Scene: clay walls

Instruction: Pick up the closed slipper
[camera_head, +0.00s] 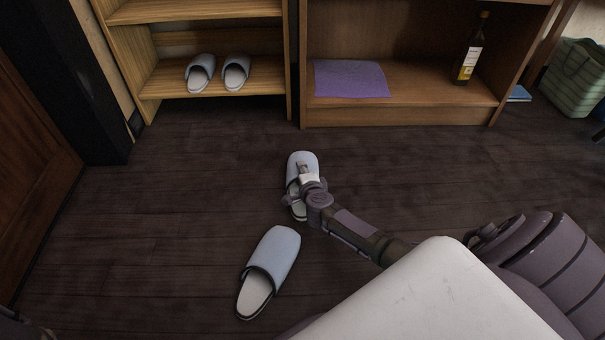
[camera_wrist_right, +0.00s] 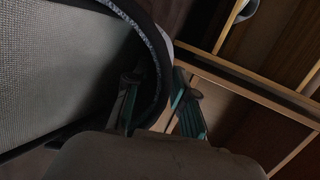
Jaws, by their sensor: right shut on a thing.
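A pale blue-grey closed-toe slipper (camera_head: 302,160) is in the middle of the floor area in the head view, toe pointing away. My right gripper (camera_head: 304,190) is at its opening, shut on it and covering part of it. In the right wrist view the slipper's textured fabric (camera_wrist_right: 50,60) fills the left side, and its dark rim runs between the fingers of my gripper (camera_wrist_right: 158,108). I cannot tell whether it is off the floor. A matching slipper (camera_head: 273,258) lies on the floor nearer me, apart from the gripper. My left gripper is not clearly visible.
Two similar slippers (camera_head: 219,74) stand on the lower shelf of a light wooden rack (camera_head: 160,85). A brown cabinet (camera_head: 400,116) beside it holds a purple sheet (camera_head: 350,79) and a bottle (camera_head: 469,50). A green bag (camera_head: 574,78) stands far right. The dark floor between is clear.

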